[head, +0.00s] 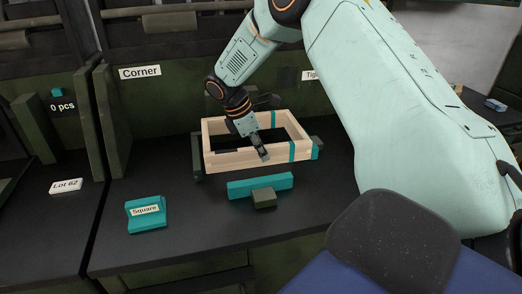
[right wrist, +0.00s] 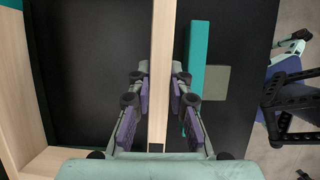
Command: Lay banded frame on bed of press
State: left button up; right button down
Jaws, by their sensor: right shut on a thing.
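The banded frame (head: 225,161) is a pale wooden rectangle with teal bands near its right end. My right gripper (head: 262,153) is shut on the frame's near long side. In the right wrist view its fingers (right wrist: 158,103) lie on both sides of that wooden side (right wrist: 161,50). My left gripper is not in view.
A teal bar (head: 247,187) with a dark green block (head: 264,199) lies just in front of the frame. A teal block labelled "Square" (head: 146,216) stands at front left. A "Corner" sign (head: 140,72) is behind. The bench (head: 200,235) at the front is clear.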

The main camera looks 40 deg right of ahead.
aim_at(262, 164)
jog(key=f+b, duration=0.2)
jog(key=b, duration=0.1)
jog(key=shift+a+f, duration=0.25)
jog(key=shift+f, duration=0.3)
jog(key=shift+w+d+f, duration=0.1)
jog(key=shift+d+f, duration=0.1)
jog(key=shift+f, duration=0.4)
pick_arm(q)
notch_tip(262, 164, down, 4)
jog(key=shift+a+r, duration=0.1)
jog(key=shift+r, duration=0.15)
pick_arm(e)
jog(key=shift+a, duration=0.15)
jog(key=shift+r, duration=0.1)
pick_arm(q)
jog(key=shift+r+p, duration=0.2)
jog(key=shift+p, duration=0.15)
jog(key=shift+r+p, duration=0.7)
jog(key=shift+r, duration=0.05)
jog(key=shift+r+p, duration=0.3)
jog(key=shift+p, duration=0.05)
